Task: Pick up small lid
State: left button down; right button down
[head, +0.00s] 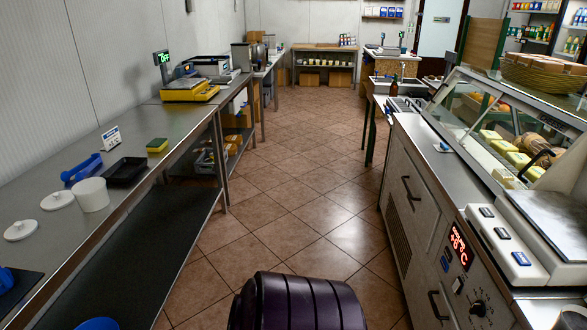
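Two round white lids with knobs lie on the steel counter at the left. The nearer lid (20,230) is close to the left edge of the view. The farther lid (57,201) lies beside a white tub (91,195). The two look much alike in size; the nearer may be slightly smaller, but I cannot tell for sure which is the small lid. Neither of my grippers is in view.
The steel counter (150,130) also holds a black tray (126,171), a blue tool (82,170), a yellow sponge (157,145), a small sign (111,138) and a yellow scale (190,90). A display counter (430,230) stands right. The tiled aisle (290,190) between is clear.

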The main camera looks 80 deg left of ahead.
aim_at(20, 230)
jog(key=u, duration=4.45)
jog(key=z, duration=3.6)
jog(key=i+j, duration=0.2)
jog(key=i+j+u, duration=0.15)
jog(key=u, duration=0.2)
jog(key=i+j+u, duration=0.15)
jog(key=u, duration=0.2)
jog(key=i+j+u, duration=0.1)
jog(key=i+u, duration=0.25)
jog(key=k, duration=0.1)
